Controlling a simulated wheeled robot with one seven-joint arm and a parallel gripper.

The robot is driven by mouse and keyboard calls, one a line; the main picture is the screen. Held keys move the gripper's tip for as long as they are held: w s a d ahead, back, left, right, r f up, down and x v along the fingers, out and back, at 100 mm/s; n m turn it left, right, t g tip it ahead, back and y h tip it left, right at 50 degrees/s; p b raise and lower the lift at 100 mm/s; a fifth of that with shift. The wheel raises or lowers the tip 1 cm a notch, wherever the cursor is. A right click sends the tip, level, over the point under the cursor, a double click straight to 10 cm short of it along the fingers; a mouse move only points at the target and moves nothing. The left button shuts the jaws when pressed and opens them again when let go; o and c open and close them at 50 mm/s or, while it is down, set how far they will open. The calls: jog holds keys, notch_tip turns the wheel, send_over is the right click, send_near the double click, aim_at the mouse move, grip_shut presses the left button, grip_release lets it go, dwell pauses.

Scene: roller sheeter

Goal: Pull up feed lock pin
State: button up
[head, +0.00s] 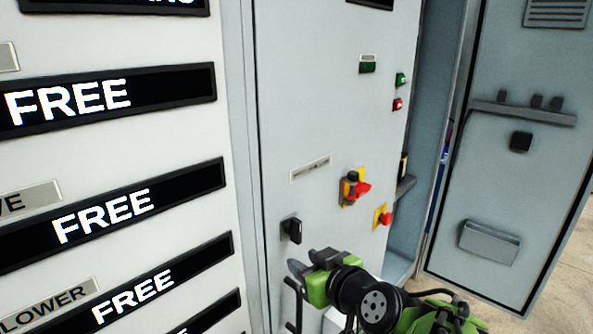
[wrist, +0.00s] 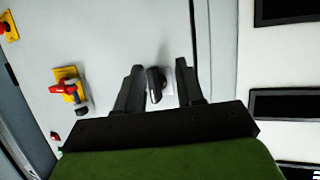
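I cannot make out a feed lock pin in either view. A small black rotary knob (head: 291,229) sits on the grey cabinet door (head: 290,110), near the door's left edge. My green and black gripper (head: 308,264) is just below and right of the knob in the head view. In the wrist view the gripper (wrist: 159,70) is open, with one dark finger on each side of the knob (wrist: 155,85). Nothing is held. I cannot tell whether the fingertips reach the knob or stop short of it.
A red and yellow rotary switch (head: 355,188) and a red button on a yellow plate (head: 382,217) sit right of the knob. Labelled display panels (head: 140,208) fill the left. An open cabinet door (head: 515,150) with a holder (head: 489,242) stands at right.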

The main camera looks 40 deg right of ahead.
aim_at(355, 178)
jog(key=s+d+r+m+t+h+p, duration=0.1)
jog(key=s+d+r+m+h, duration=0.1)
jog(key=s+d+r+h, duration=0.3)
jog(key=s+d+r+m+h+p, duration=0.1)
jog(key=s+d+r+m+h, duration=0.15)
jog(key=d, duration=0.55)
jog(key=p+x, duration=0.2)
jog(key=x, duration=0.3)
jog(key=p+x, duration=0.2)
jog(key=x, duration=0.3)
jog(key=a+p+x, duration=0.1)
jog(key=p+x, duration=0.1)
jog(key=x, duration=0.4)
jog(key=shift+w+r, duration=0.3)
jog(key=shift+w, duration=0.15)
jog(key=shift+c, duration=0.2)
grip_shut()
